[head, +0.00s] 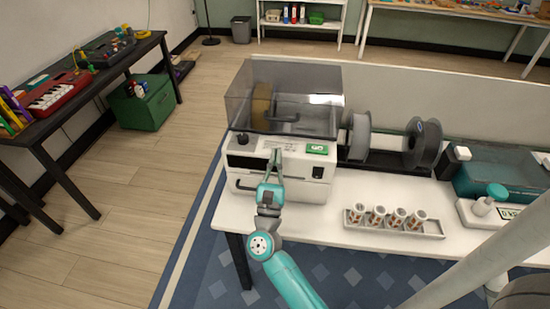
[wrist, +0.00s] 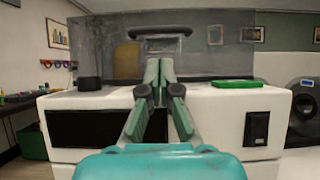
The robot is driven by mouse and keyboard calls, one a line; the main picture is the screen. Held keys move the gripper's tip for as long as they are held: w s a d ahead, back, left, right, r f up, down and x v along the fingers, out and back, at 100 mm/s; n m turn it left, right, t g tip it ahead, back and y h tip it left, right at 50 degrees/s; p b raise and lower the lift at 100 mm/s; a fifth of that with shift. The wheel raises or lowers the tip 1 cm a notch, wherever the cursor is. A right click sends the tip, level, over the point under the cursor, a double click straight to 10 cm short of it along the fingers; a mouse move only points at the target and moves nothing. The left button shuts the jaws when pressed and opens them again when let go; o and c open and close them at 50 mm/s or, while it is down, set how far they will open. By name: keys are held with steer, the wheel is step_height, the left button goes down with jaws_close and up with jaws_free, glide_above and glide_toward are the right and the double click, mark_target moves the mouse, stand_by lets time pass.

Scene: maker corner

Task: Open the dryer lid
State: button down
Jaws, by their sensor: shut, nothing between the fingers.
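The dryer (head: 280,170) is a white box with dark front panels, standing on the white table. Its smoky see-through lid (head: 300,85) is down on top, with a tan spool (head: 261,104) visible inside. A dark bar handle (wrist: 160,32) crosses the lid's front in the wrist view; it also shows in the head view (head: 281,117). My gripper (head: 276,155) is shut and empty, in front of the dryer's upper front edge and below the handle. In the wrist view my gripper (wrist: 159,68) points toward the lid, its fingertips below the bar. I cannot tell whether they touch anything.
A green label (head: 317,149) lies on the dryer's top right. Grey spools (head: 424,140) stand on a holder right of it. A tray of patterned cups (head: 393,230) sits at the table's front. A dark side table (head: 60,100) stands left, across open floor.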

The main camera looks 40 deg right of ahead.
mark_target(279, 133)
steer(key=x, duration=0.7)
steer(key=shift+r, duration=0.1)
